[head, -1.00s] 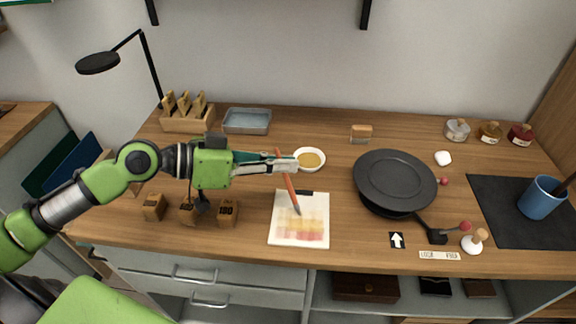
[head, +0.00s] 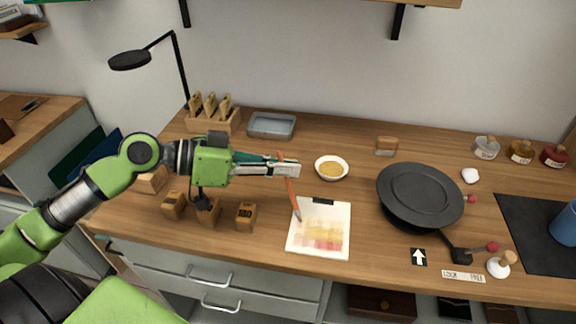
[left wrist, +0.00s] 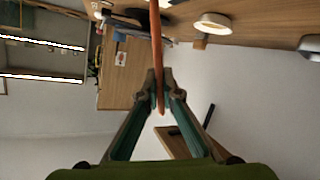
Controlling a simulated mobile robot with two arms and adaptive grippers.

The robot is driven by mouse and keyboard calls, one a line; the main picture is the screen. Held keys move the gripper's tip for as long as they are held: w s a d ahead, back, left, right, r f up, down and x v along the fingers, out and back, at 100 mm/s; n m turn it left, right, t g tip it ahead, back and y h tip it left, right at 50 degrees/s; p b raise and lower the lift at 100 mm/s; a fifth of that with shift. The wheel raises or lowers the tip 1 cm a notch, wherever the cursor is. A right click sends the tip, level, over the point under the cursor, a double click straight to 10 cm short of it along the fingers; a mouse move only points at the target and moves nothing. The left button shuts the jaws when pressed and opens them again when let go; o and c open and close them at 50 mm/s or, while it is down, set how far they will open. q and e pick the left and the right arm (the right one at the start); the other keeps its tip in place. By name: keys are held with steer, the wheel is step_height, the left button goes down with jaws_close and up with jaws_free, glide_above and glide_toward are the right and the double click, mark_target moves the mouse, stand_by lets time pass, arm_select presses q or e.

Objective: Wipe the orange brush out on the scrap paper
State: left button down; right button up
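My left gripper (head: 290,169) is shut on the orange brush (head: 289,190), which also shows between the fingertips in the left wrist view (left wrist: 156,50). The brush slants down with its tip at the upper left part of the scrap paper (head: 305,246). I cannot tell whether the tip touches the paper. The paper carries rows of yellow, orange and pink patches and has a black clip at its top edge. My right gripper is not in view.
A white bowl (head: 331,168) with golden contents stands behind the paper. A black pan (head: 420,196) stands to the right. Several wooden blocks (head: 245,216) stand left of the paper, below my left arm. A rack (head: 213,121) and grey tray (head: 272,125) are at the back.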

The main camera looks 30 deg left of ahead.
arm_select(q)
steer(key=w+d+p, duration=0.2)
steer(key=d+p, duration=0.3)
steer(key=d, duration=0.4)
steer(key=shift+w+p, duration=0.25)
steer(key=shift+p, duration=0.1)
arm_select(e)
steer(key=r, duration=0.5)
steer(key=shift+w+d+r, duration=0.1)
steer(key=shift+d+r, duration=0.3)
arm_select(q)
steer(key=shift+a+r, duration=0.1)
steer(key=shift+r, duration=0.05)
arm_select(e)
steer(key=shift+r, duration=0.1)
